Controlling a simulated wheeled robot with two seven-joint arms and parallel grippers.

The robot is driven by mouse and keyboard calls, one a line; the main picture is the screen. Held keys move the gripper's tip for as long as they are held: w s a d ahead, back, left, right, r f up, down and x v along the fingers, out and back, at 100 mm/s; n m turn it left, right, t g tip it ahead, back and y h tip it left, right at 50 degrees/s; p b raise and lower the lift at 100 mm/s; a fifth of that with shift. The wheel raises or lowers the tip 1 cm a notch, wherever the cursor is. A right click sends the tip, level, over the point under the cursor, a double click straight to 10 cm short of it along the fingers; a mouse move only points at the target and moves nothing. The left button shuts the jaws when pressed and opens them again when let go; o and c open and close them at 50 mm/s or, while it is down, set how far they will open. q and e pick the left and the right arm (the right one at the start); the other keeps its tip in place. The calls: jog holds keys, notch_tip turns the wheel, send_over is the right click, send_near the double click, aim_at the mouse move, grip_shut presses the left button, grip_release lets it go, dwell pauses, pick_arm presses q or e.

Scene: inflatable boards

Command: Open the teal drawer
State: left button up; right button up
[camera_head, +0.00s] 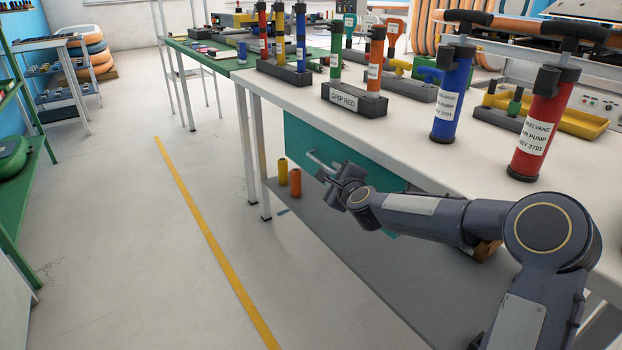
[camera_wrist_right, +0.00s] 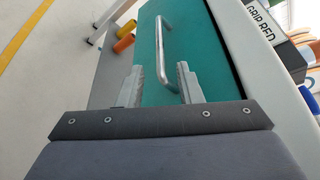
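The teal drawer (camera_head: 305,140) is set under the white worktop, and its front looks shut. Its silver bar handle (camera_head: 318,160) stands out from the front. In the right wrist view the teal front (camera_wrist_right: 205,50) fills the middle and the handle (camera_wrist_right: 161,45) runs up from between the fingers. My right gripper (camera_head: 338,180) is at the handle's near end, and its arm hides part of the drawer. In the wrist view the right gripper (camera_wrist_right: 162,78) is open, its fingers apart on either side of the handle's lower end. I cannot tell whether they touch it. My left gripper is not in view.
Yellow (camera_head: 282,170) and orange (camera_head: 295,182) cylinders stand on the grey lower shelf (camera_head: 330,215). Blue (camera_head: 452,95) and red (camera_head: 543,125) pumps stand on the worktop (camera_head: 400,140) above. The floor (camera_head: 215,200) left of the bench is clear.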

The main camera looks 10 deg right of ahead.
aim_at(326, 167)
jog(key=x, duration=0.7)
jog(key=shift+w, duration=0.15)
grip_shut()
